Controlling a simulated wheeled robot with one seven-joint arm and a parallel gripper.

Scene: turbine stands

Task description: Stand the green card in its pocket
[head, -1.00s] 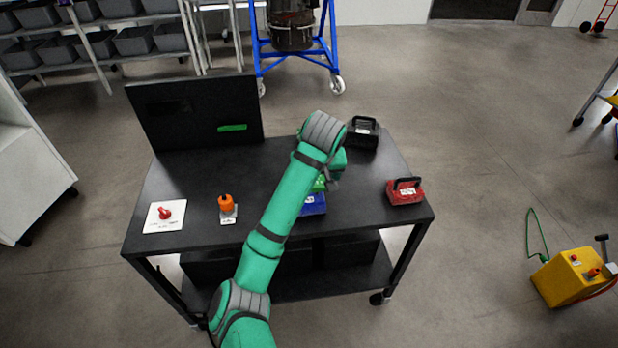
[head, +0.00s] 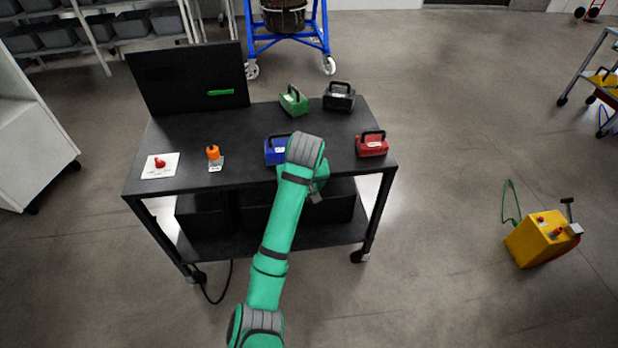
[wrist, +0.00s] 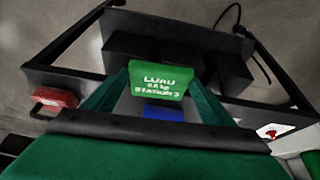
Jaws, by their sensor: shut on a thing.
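A green card (wrist: 158,80) with white lettering, partly readable as "LOAD BANK STATION 3", is between the fingers of my gripper (wrist: 157,88) in the wrist view. My gripper is shut on it. In the head view my gripper (head: 317,192) is at the table's front edge, before the blue box, and my arm hides the card. A black upright panel (head: 190,75) stands at the table's back left. It bears a bright green strip (head: 221,92); whether this marks a pocket I cannot tell.
On the black table (head: 180,133) stand green (head: 293,104), black (head: 339,101), blue (head: 274,155) and red (head: 370,148) handled boxes. An orange-topped piece (head: 213,154) and a white plate with a red knob (head: 150,172) are at left. The table's middle left is clear.

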